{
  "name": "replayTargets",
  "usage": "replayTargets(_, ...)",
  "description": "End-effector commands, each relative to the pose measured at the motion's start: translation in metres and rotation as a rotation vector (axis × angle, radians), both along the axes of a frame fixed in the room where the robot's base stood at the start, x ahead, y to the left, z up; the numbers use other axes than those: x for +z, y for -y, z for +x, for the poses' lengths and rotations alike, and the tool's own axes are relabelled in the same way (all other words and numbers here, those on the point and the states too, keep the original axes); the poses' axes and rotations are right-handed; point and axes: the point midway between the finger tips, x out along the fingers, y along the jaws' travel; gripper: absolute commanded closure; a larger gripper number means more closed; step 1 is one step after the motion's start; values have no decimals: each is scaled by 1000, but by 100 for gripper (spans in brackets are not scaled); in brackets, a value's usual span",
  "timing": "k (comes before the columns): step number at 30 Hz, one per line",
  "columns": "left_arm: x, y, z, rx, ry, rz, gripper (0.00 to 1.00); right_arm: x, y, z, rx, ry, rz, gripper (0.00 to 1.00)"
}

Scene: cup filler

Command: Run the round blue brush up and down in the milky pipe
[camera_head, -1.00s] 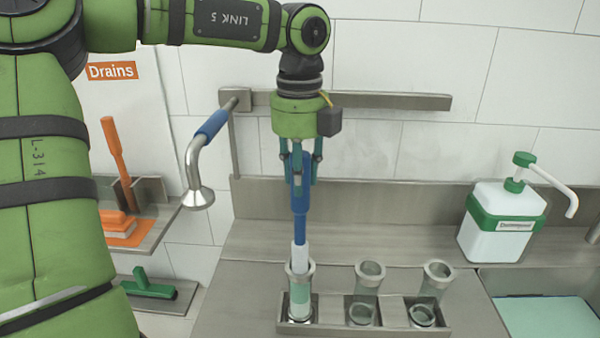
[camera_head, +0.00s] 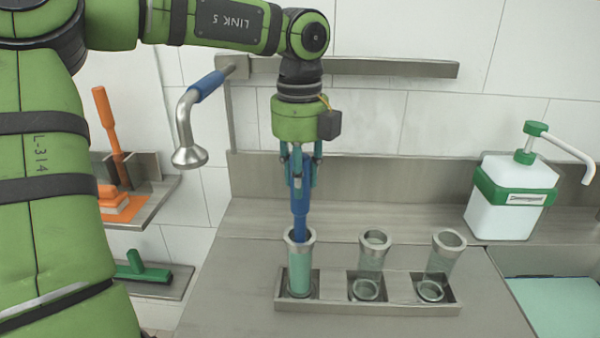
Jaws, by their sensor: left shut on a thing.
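My left gripper (camera_head: 301,165) points down, shut on the handle of the blue brush (camera_head: 300,212). The brush is upright, and its lower part is inside the milky pipe (camera_head: 300,268). That pipe has a metal rim at the top and stands at the left end of a metal rack (camera_head: 325,307). The brush head inside is hidden or blurred by the greenish wall. The gripper is a little above the pipe's rim. My right gripper is not in view.
Two clearer pipes (camera_head: 371,257) (camera_head: 443,257) stand in the rack to the right. A white soap dispenser (camera_head: 508,195) with green parts is farther right. A blue-handled spray arm (camera_head: 190,130) hangs left of the gripper. Orange tools (camera_head: 115,205) and a green brush (camera_head: 143,272) sit on shelves at left.

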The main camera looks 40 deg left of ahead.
Motion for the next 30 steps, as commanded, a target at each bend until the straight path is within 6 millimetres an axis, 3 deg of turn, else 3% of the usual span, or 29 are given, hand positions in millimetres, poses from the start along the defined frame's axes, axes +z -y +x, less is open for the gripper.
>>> replayTargets(11, 4, 0, 0, 0, 1, 1, 100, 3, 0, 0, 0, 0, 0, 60)
replayTargets(30, 68, 0, 0, 0, 2, 1, 100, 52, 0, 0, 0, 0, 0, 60)
